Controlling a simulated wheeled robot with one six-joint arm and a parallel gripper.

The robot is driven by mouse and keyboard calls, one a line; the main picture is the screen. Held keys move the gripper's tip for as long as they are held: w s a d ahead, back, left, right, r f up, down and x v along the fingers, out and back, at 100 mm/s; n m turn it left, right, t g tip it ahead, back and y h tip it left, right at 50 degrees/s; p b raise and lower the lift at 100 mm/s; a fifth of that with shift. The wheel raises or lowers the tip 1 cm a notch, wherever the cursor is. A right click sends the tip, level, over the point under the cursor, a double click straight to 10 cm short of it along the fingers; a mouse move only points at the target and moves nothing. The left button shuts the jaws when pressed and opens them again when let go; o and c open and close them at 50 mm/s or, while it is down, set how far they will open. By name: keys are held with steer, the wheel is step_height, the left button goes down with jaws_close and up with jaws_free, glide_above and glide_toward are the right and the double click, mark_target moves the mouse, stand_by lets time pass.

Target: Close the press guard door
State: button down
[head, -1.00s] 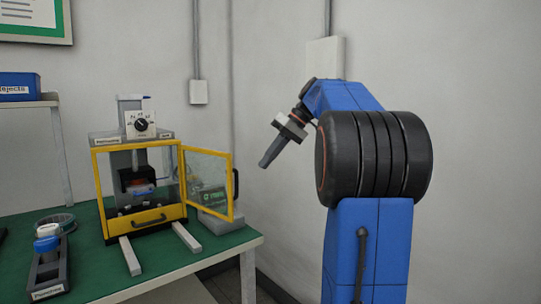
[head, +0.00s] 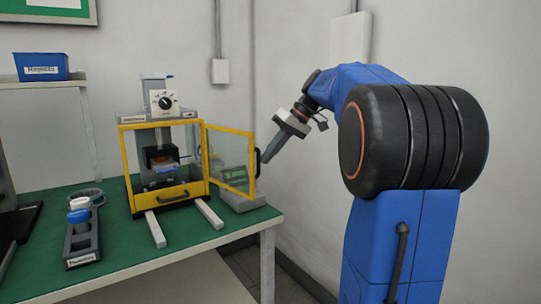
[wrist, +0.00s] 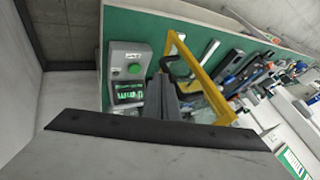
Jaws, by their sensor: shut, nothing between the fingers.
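The press (head: 160,150) stands on the green-topped bench with its yellow-framed clear guard door (head: 230,130) swung open to the right. A black handle (head: 257,161) is on the door's free edge. My gripper (head: 266,158) is shut and empty, its tip pointing down-left right beside the handle in the head view; I cannot tell whether they touch. In the wrist view my shut gripper (wrist: 164,92) points at the bench, with the yellow door frame (wrist: 204,82) just to its right. The gripper's own body hides the lower part of that view.
A grey box with a green button (wrist: 130,70) sits on the bench close to the door. A holder with a blue-capped part (head: 80,245) stands left of the press. The bench's right edge (head: 255,225) is near, with the wall behind.

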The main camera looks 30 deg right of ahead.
steer(key=s+a+m+t+h, duration=0.3)
steer(key=a+m, duration=0.4)
steer(key=a, duration=1.6)
steer(key=w+a+m+h, duration=0.2)
steer(key=w+a, duration=1.3)
steer(key=w, duration=0.2)
steer(key=shift+w+m, duration=0.3)
steer(key=shift+w, duration=0.1)
